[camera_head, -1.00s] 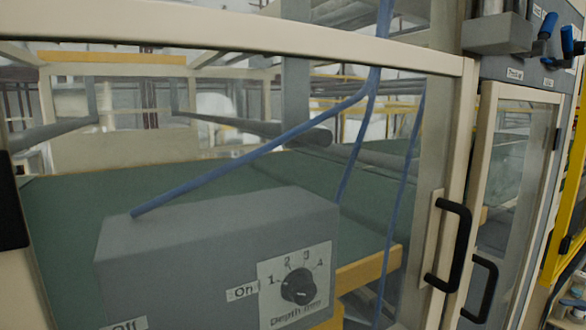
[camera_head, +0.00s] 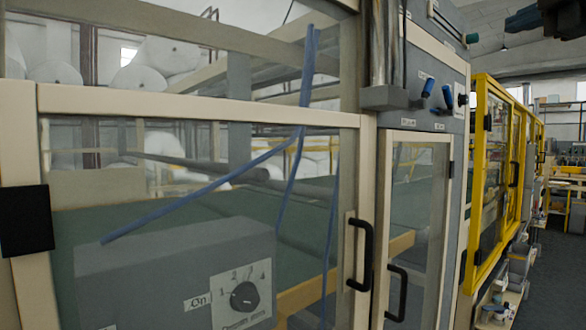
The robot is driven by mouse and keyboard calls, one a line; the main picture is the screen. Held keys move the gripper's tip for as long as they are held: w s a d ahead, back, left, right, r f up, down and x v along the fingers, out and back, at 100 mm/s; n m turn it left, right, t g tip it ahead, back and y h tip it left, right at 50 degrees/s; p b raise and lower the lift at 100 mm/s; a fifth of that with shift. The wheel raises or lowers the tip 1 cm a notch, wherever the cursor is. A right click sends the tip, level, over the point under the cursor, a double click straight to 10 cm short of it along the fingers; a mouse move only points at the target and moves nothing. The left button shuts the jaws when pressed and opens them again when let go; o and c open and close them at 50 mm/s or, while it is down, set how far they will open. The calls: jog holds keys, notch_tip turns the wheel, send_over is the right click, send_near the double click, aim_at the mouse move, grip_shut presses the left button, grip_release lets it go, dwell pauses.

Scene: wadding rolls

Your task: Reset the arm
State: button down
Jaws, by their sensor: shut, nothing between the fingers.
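My gripper cannot be made out in the head view. A dark shape cuts in at the top right corner, in front of the ceiling. I cannot tell what it is, and no fingers show on it. No object of the task is named.
A machine with beige-framed glass doors fills the left and middle. Black door handles (camera_head: 360,255) stick out. Behind the glass are a grey control box (camera_head: 170,262) with a dial and blue hoses (camera_head: 305,75). Yellow-framed cabinets (camera_head: 490,185) stand right. Grey floor (camera_head: 555,275) is open far right.

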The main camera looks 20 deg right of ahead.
jog(key=w+a+f+m+y, duration=0.1)
jog(key=w+a+f+m, duration=0.3)
jog(key=f, duration=0.9)
jog(key=w+d+f+m, duration=0.15)
jog(key=w+f, duration=0.35)
jog(key=f, duration=0.7)
jog(key=s+a+f+m, duration=0.15)
jog(key=a+f, duration=0.25)
jog(key=f, duration=0.4)
jog(key=s+a+f+m+g, duration=0.1)
jog(key=a+f+m, duration=0.25)
jog(key=f, duration=0.45)
jog(key=s+a+f+m, duration=0.1)
jog(key=s+a+f, duration=0.1)
jog(key=a+f, duration=0.45)
jog(key=s+a+f+m+g, duration=0.1)
jog(key=s+a+f, duration=0.4)
jog(key=s+f, duration=0.3)
jog(key=s+a+f+m, duration=0.2)
jog(key=s+a+f, duration=0.3)
jog(key=s+f, duration=0.25)
jog(key=s+a+y, duration=0.1)
jog(key=s+a, duration=0.2)
jog(key=s, duration=0.8)
jog(key=s+a+r+g+y, duration=0.1)
jog(key=s+a+y, duration=0.1)
jog(key=s, duration=1)
jog(key=shift+a, duration=0.9)
